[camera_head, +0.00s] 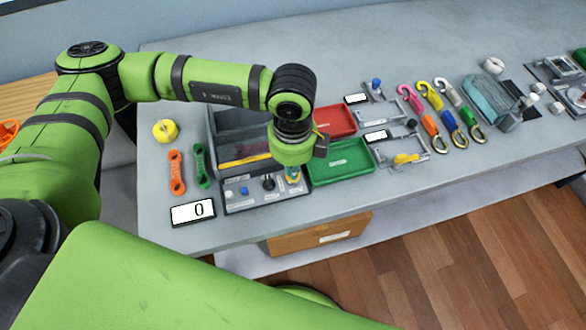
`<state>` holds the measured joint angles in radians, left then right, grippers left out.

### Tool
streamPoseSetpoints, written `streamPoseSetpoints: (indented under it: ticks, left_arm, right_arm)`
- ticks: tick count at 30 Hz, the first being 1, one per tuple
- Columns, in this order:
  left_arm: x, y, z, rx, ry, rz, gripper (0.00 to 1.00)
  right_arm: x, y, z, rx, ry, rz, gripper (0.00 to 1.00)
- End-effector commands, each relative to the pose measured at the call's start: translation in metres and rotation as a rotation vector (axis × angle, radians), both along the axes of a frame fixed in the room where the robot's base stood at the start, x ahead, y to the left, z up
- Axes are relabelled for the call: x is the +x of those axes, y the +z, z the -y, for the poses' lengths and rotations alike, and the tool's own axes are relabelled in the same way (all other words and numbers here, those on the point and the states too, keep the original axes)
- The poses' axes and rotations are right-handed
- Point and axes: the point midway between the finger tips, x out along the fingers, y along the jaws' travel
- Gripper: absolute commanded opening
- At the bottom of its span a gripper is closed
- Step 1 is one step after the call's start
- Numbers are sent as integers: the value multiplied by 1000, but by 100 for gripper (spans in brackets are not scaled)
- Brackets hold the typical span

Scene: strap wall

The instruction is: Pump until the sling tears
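My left gripper (292,173) points down over the right end of a control panel (235,204). Its fingers are mostly hidden beneath the green wrist, and a small blue and yellow part shows there. I cannot tell whether the gripper is open or touching that part. The panel carries a blue button (244,191) and a black knob (268,183). Behind it stands a grey open-topped test box (238,121) with a yellow-orange strip (244,162) along its front. A white display (193,212) reads 0. I cannot make out a sling inside the box. My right gripper is not in view.
An orange link (177,172), a green link (200,165) and a yellow roll (165,131) lie left of the box. A green tray (341,161) and a red tray (333,120) stand at its right. Several coloured hooks (430,119) lie further right.

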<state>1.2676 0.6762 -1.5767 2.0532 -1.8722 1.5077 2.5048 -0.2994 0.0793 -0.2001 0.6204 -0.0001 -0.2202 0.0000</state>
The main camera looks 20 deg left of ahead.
Motion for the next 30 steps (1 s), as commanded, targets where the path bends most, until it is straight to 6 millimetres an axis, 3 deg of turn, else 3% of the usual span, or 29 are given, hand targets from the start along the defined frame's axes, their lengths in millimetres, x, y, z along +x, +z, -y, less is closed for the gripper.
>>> streamPoseSetpoints:
  ticks: [6, 16, 30]
  left_arm:
    - [0, 3, 0, 0, 0, -1, 0]
    - [0, 23, 0, 0, 0, -1, 0]
    - [0, 24, 0, 0, 0, -1, 0]
  right_arm:
    - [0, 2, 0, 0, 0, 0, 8]
    - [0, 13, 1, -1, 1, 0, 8]
    - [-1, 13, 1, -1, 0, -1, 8]
